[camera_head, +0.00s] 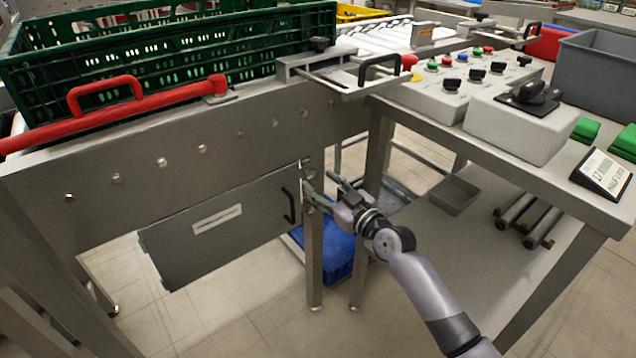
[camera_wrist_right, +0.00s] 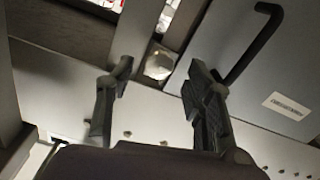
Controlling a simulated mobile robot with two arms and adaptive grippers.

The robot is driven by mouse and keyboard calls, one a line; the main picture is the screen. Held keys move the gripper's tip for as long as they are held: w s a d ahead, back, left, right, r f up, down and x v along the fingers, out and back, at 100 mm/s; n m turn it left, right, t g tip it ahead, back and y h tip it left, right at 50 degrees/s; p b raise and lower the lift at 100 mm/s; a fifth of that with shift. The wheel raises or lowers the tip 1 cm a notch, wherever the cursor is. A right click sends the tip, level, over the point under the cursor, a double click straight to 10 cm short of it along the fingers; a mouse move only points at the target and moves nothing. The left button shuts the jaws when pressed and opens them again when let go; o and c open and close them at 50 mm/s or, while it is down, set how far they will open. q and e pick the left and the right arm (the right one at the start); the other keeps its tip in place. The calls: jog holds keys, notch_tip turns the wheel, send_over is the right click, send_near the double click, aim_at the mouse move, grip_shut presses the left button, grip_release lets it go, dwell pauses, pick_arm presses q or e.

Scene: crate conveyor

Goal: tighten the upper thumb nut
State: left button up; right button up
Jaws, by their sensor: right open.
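The upper thumb nut (camera_wrist_right: 159,66) shows in the right wrist view as a pale round knob on the metal beside the grey panel (camera_wrist_right: 260,65). My right gripper (camera_wrist_right: 160,72) is open, with one finger on each side of the nut in that picture. I cannot tell whether either finger touches it. In the head view my right gripper (camera_head: 319,181) is at the right edge of the hanging panel (camera_head: 165,245), near its black handle (camera_head: 288,205). The nut is too small to make out there. My left gripper is not in view.
A steel conveyor side beam (camera_head: 130,185) runs above the panel, with a green crate (camera_head: 180,55) on top. A table leg (camera_head: 374,150) stands close to the right of my right gripper. A blue crate (camera_head: 335,260) sits below. A control table (camera_head: 590,200) is at right.

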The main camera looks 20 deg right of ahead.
jog(key=shift+x, duration=1.05)
jog(key=shift+s, duration=0.1)
grip_shut()
